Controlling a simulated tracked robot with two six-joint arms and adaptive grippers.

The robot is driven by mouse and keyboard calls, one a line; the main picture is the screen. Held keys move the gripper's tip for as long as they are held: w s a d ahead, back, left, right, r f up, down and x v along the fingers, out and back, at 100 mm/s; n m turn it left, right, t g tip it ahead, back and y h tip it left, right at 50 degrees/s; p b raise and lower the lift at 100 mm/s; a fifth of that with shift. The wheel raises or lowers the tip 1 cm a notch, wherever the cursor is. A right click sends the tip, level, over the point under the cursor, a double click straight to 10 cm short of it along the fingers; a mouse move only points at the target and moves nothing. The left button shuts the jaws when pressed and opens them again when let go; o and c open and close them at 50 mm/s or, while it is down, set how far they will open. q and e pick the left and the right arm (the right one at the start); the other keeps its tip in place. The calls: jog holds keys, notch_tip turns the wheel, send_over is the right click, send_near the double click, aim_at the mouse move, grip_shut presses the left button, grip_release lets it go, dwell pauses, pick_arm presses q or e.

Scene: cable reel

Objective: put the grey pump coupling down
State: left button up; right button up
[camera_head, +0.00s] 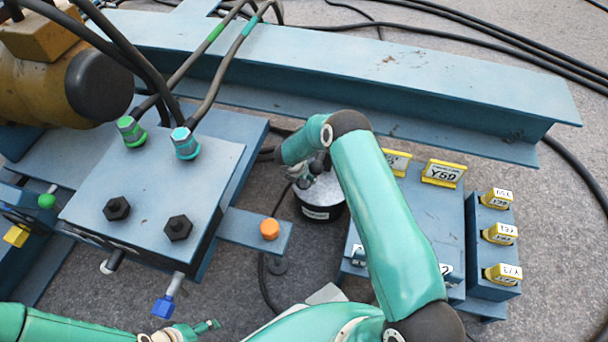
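I cannot pick out the grey pump coupling with certainty. My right arm reaches up from the bottom and bends down at the wrist. My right gripper (306,181) is over the black bucket (322,213), whose inside looks pale grey. The wrist and forearm partly cover the gripper, so its finger gap and anything between the fingers are unclear. My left gripper (205,328) is low in the picture, near the bottom edge, right of a blue-tipped fitting (163,307). Its fingers are too small and cut off to judge.
A blue box (150,190) with green and teal hose couplings and black bolts stands left. An orange knob (269,229) sits on its side bracket. Yellow-tagged blue blocks (433,205) stand right. A long blue beam (380,75) crosses behind. Black cables lie on the grey floor.

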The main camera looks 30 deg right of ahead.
pick_arm(q)
notch_tip(320, 180, up, 4)
jog(key=p, duration=0.3)
jog(key=shift+f, duration=0.2)
pick_arm(e)
jog(key=v, duration=1.1)
jog(key=shift+r, duration=0.4)
jog(key=shift+a, duration=0.1)
